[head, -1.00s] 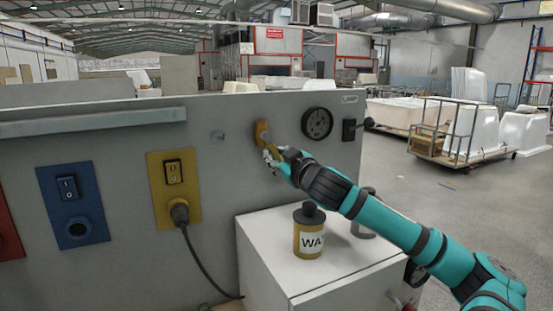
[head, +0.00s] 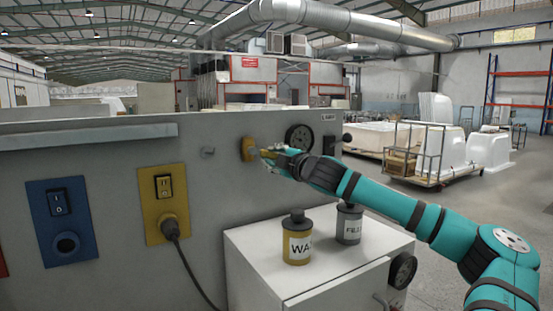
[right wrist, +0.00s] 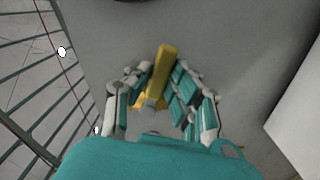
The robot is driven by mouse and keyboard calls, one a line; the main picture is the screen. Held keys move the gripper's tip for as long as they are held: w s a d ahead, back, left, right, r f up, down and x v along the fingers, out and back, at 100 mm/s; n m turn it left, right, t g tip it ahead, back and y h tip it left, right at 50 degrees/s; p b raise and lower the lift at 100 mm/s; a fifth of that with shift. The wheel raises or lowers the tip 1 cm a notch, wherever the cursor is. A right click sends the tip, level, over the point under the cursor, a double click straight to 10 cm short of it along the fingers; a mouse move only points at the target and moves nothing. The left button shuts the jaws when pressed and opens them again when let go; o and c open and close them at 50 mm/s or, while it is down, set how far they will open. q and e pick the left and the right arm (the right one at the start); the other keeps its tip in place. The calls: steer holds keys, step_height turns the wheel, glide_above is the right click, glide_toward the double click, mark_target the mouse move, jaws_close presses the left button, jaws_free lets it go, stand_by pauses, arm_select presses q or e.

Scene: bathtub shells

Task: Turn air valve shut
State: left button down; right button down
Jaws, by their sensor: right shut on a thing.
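The air valve's yellow handle (head: 249,148) is on the grey panel, left of the round black gauge (head: 299,138). In the head view the handle stands about upright, tilted slightly. My right gripper (head: 264,153) is at the handle, its arm reaching in from the right. In the right wrist view the yellow handle (right wrist: 160,75) lies between the fingers of my right gripper (right wrist: 160,92), which is shut on it. The handle's base is partly hidden by the fingers. My left gripper is not in view.
A white cabinet (head: 255,242) below carries a yellow-brown bottle (head: 297,240) and a grey bottle (head: 349,224). A blue switch plate (head: 62,222) and a yellow switch plate (head: 163,203) with a plugged-in cable are at left. A small grey knob (head: 208,152) is left of the valve.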

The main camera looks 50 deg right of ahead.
steer(key=shift+r+n, duration=0.35)
steer(key=shift+n, duration=0.05)
steer(key=shift+d+r+n+p, duration=0.1)
steer(key=shift+r+n+p, duration=0.2)
steer(key=shift+n+p, duration=0.35)
steer(key=shift+r+n+p, duration=0.25)
steer(key=shift+n+p, duration=0.15)
steer(key=shift+n, duration=0.35)
steer(key=c, duration=1.3)
jaws_free()
steer(key=shift+o, duration=0.5)
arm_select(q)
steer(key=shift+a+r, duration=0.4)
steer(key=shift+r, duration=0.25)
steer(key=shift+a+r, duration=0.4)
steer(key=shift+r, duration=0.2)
arm_select(e)
steer(key=v, duration=0.7)
steer(key=shift+s, duration=0.25)
